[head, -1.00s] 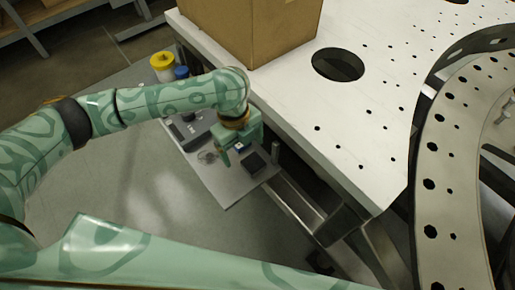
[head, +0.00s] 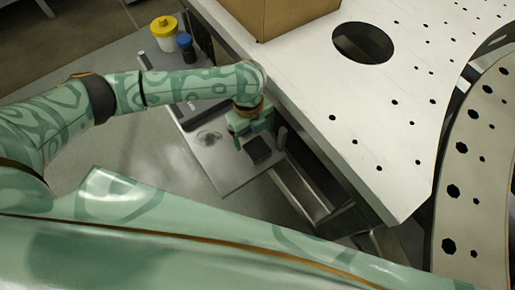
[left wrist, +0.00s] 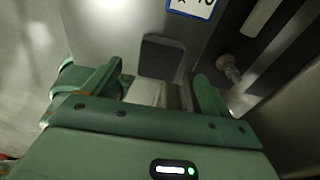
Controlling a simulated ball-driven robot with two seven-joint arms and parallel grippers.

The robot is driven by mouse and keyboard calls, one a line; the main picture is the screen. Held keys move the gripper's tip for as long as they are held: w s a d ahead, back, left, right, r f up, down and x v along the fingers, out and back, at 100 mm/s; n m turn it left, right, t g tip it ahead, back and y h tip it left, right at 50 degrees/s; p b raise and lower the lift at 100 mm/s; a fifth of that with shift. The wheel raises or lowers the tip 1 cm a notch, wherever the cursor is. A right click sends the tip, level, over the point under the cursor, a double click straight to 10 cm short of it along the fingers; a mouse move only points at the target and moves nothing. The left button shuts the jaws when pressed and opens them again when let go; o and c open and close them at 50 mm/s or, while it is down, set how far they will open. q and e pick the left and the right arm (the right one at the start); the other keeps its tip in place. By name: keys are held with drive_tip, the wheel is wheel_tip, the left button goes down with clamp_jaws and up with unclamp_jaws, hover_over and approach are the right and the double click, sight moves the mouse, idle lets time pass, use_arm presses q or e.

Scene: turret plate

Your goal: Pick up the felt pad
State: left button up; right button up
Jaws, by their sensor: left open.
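The felt pad, a dark grey square (head: 258,150), lies on the small light shelf beside the white plate in the head view. In the left wrist view the pad (left wrist: 162,57) lies ahead, between the lines of the two fingers. My left gripper (head: 246,133) is above the shelf, close to the pad on its far side in the head view. In the left wrist view its fingers (left wrist: 158,72) are spread with nothing between them, apart from the pad. The exact height over the pad is hard to tell. My right gripper is not seen.
A yellow-lidded tub (head: 164,32) and a blue-capped pot (head: 186,46) stand farther back. The white plate (head: 330,90) with holes rises close on the right, bearing a cardboard box (head: 275,12). A blue-bordered tag (left wrist: 193,7) lies near the pad.

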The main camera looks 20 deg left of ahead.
sight(257, 147)
use_arm(q)
drive_tip(key=f, duration=0.1)
drive_tip(key=f+b, duration=0.1)
drive_tip(key=f, duration=0.1)
drive_tip(key=d+f+b, duration=0.1)
drive_tip(key=f, duration=0.1)
drive_tip(key=shift+s, duration=0.35)
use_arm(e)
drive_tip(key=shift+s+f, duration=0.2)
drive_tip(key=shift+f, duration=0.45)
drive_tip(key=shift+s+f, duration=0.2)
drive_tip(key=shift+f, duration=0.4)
use_arm(q)
drive_tip(key=shift+r, duration=0.1)
drive_tip(key=shift+c, duration=1)
drive_tip(key=c, duration=0.9)
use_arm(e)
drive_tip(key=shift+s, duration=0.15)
